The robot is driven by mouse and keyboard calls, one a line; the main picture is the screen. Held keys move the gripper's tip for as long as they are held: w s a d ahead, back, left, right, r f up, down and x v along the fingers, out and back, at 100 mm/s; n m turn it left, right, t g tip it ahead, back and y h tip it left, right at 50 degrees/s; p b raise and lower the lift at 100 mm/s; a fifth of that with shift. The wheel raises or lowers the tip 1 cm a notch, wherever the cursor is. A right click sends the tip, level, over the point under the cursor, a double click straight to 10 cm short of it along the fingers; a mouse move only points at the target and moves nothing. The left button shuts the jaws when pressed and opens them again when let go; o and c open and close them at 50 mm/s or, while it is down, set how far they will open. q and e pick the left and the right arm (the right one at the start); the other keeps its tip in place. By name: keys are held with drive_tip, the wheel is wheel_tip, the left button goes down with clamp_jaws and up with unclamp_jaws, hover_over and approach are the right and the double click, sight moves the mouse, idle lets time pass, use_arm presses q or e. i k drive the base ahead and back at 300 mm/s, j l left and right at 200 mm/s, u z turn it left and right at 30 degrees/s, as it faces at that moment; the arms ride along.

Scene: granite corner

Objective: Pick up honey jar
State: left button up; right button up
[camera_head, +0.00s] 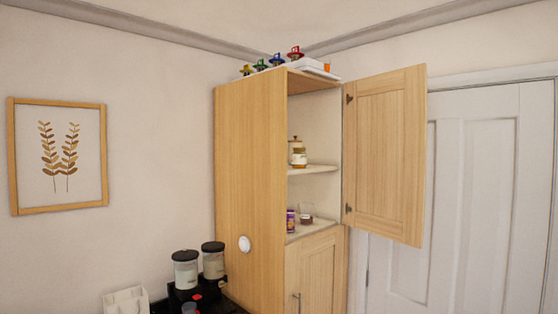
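A small jar with amber contents and a pale label, which looks like the honey jar (299,158), stands upright on the middle shelf (315,169) of the open wooden cabinet. A taller pale container with a wooden knobbed lid (295,143) stands just behind it, partly hidden. Neither of my grippers shows in the head view, so their state and distance from the jar cannot be seen.
The cabinet door (385,150) is swung open to the right. A purple container (291,221) and small jars (306,218) stand on the shelf below. Lidded canisters (186,269) stand at lower left. A white door (470,200) is at right.

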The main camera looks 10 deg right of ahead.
sight(299, 155)
drive_tip(key=i+l+z, duration=0.2)
drive_tip(key=i+l, duration=0.25)
drive_tip(key=i, duration=0.25)
drive_tip(key=i+l+z, duration=0.2)
drive_tip(key=i+l, duration=0.15)
drive_tip(key=i, duration=0.35)
drive_tip(key=i+l+z, duration=0.2)
drive_tip(key=i, duration=0.5)
drive_tip(key=i+l+z, duration=0.2)
drive_tip(key=i, duration=0.55)
drive_tip(key=i+j, duration=0.15)
drive_tip(key=j, duration=0.2)
